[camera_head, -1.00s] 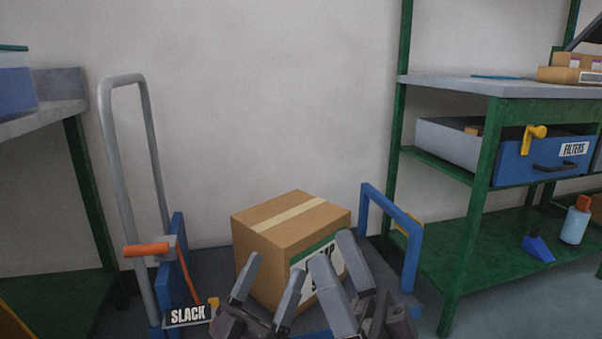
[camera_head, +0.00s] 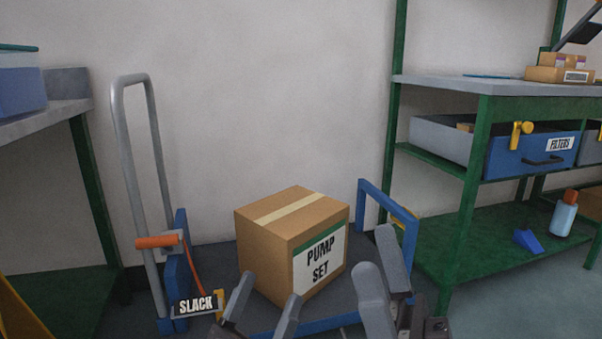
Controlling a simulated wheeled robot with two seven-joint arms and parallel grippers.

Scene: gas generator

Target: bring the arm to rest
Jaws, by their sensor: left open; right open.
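My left gripper (camera_head: 262,308) is at the bottom middle of the head view. Its two grey fingers stand apart with nothing between them, in front of the lower part of a cardboard box. My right gripper (camera_head: 378,280) is to its right, also open and empty, beside the box's lower right corner. The cardboard box (camera_head: 265,252), labelled PUMP SET, sits upright on a dark cart deck with blue edges (camera_head: 262,331). Both grippers look apart from the box. The lower parts of both grippers are cut off by the picture's bottom edge.
The cart's grey handle (camera_head: 126,170) has an orange lever (camera_head: 158,241) and a SLACK tag (camera_head: 195,306). A blue rail (camera_head: 388,206) stands at the right. A green workbench (camera_head: 468,240) with a blue FILTERS drawer (camera_head: 520,168) is further right. Another bench (camera_head: 45,112) is at left.

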